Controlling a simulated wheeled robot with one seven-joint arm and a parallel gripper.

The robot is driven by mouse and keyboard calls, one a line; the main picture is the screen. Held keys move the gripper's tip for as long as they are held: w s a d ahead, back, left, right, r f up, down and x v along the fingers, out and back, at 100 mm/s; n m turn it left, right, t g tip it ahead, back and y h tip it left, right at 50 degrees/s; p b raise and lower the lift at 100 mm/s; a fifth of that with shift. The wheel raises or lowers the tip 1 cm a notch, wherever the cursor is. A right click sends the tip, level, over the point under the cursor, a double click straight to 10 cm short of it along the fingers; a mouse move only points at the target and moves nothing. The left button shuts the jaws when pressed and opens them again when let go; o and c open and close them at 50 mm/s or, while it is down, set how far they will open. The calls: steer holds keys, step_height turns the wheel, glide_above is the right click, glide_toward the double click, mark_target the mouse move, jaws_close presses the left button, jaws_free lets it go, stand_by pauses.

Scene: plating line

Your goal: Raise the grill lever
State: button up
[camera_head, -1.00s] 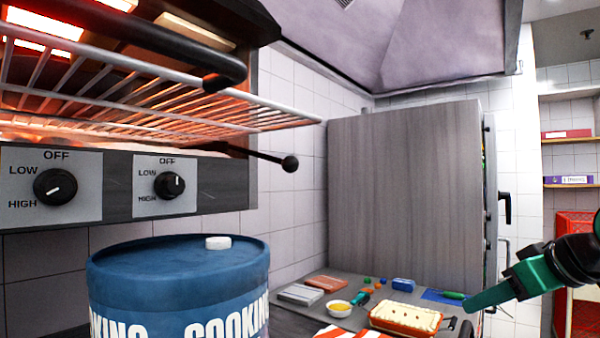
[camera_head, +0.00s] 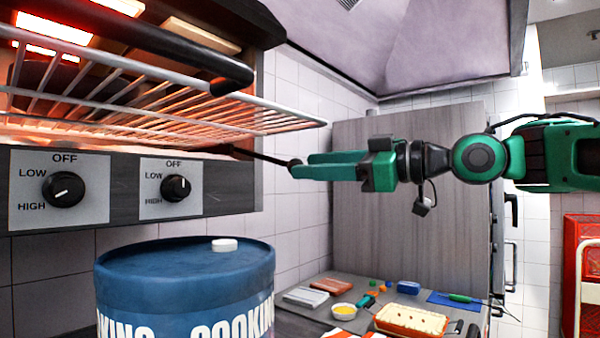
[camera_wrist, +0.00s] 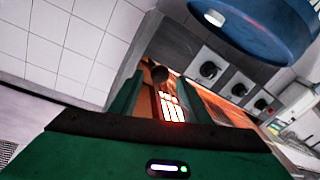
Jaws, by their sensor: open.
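The grill lever (camera_head: 266,156) is a thin black rod with a ball end. It sticks out to the right from the grill's side, just under the wire rack, sloping slightly down. My gripper (camera_head: 302,165) is green and reaches in from the right, with its fingertips at the ball end. In the wrist view the dark lever ball (camera_wrist: 159,74) shows ahead between the fingers. The gripper is open. I cannot tell whether a finger touches the lever.
The grill's wire rack (camera_head: 200,110) and black bar handle (camera_head: 190,50) are above the lever. Two control knobs (camera_head: 175,188) sit on the panel at left. A blue drum (camera_head: 185,280) stands below. A counter with a baking dish (camera_head: 415,320) is at lower right.

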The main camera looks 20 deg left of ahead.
steer(key=shift+x, duration=2.4)
